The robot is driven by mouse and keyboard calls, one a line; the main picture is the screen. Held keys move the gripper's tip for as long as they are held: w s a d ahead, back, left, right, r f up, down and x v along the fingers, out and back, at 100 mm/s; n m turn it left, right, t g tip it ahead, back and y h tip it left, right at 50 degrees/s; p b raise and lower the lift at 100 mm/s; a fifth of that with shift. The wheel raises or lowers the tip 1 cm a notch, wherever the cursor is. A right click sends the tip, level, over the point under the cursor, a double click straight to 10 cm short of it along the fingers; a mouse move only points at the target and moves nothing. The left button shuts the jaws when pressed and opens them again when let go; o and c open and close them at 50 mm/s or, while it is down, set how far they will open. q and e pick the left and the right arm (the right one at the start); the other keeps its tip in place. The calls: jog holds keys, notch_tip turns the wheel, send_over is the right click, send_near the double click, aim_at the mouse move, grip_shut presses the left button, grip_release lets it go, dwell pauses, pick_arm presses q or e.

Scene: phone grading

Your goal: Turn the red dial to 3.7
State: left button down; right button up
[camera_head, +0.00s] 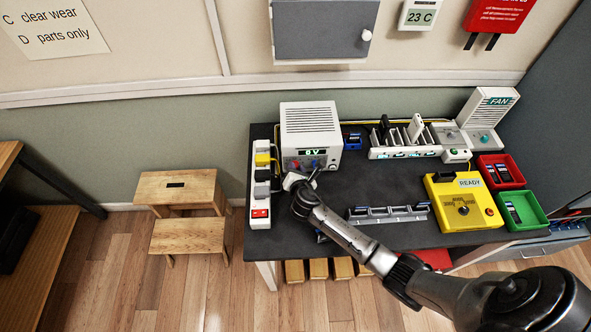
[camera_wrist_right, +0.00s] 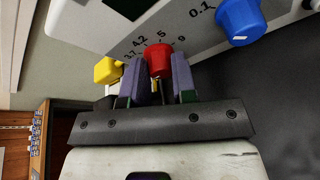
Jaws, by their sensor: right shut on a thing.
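The red dial (camera_wrist_right: 158,60) sits on the front face of a white power supply box (camera_head: 309,122). In the right wrist view, the printed numbers 3.7, 4.2, 5 and 9 arc around the red dial. My right gripper (camera_wrist_right: 157,80) is shut on the red dial, with one finger on each side of it. The dial's pointer is hidden in this view. The box's display (camera_head: 313,152) reads about 8 V in the head view. A blue dial (camera_wrist_right: 241,20) is beside the red one, with 0.1 printed near it. My left gripper is not in view.
A power strip (camera_head: 261,213) with a yellow plug (camera_head: 263,160) stands left of the box. A grey rack (camera_head: 388,214) lies near the table's front. A yellow tester (camera_head: 464,205) reading READY and red (camera_head: 515,174) and green (camera_head: 536,222) trays stand at right.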

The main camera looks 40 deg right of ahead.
jog(key=shift+d+f+m+t, duration=0.1)
jog(key=shift+m+t, duration=0.2)
jog(key=shift+m, duration=0.4)
jog(key=shift+s+f+m+t+y+b, duration=0.15)
jog(key=shift+m+t+y+b, duration=0.4)
jog(key=shift+m+b, duration=0.3)
jog(key=shift+m+t+y+b, duration=0.25)
jog(key=shift+m+t+b, duration=0.1)
jog(key=shift+m+b, duration=0.6)
jog(key=shift+m+t+b, duration=0.3)
jog(key=shift+m+b, duration=0.05)
jog(key=shift+m, duration=0.25)
jog(key=o, duration=0.9)
